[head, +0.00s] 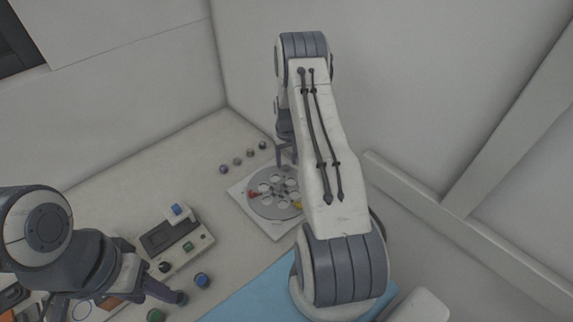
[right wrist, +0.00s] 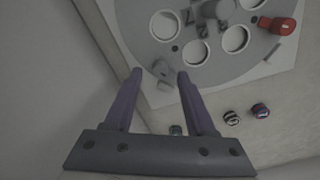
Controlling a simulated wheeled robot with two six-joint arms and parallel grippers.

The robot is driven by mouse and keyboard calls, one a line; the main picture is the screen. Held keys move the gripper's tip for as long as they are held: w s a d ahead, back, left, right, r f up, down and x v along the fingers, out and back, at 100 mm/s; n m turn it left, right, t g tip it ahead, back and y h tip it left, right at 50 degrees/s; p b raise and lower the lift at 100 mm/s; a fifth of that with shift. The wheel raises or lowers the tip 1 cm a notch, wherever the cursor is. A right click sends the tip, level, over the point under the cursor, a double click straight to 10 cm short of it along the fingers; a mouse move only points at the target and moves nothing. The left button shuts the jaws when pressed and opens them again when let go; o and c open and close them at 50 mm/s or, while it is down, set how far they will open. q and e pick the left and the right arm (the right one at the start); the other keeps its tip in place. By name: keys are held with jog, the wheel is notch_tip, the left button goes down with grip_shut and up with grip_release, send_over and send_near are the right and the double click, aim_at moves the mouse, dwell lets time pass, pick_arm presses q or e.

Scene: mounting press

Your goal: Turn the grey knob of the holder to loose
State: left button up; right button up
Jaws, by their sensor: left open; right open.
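The holder is a round grey disc with several white-rimmed holes (head: 270,208), lying on a white square plate. It fills the top of the right wrist view (right wrist: 140,22). A small grey piece, which looks like the grey knob (right wrist: 162,70), sits at the disc's edge between my right fingertips. My right gripper (right wrist: 160,75) is open around it, without clear contact; its height above the knob is hard to tell. In the head view my right gripper (head: 286,153) is at the disc's far edge, partly hidden by my arm. My left gripper (head: 155,275) is open and empty at the lower left.
A red piece (head: 254,195) and a yellow piece (head: 297,205) are at the holder's edge. Several small cylinders (head: 237,161) stand behind it. A control box (head: 172,243) and a blue knob-like cylinder (head: 202,280) are at left. A blue mat (head: 250,298) lies in front.

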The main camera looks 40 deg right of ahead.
aim_at(286, 166)
notch_tip(286, 166, up, 9)
jog(key=b, duration=0.2)
jog(key=shift+f, duration=0.2)
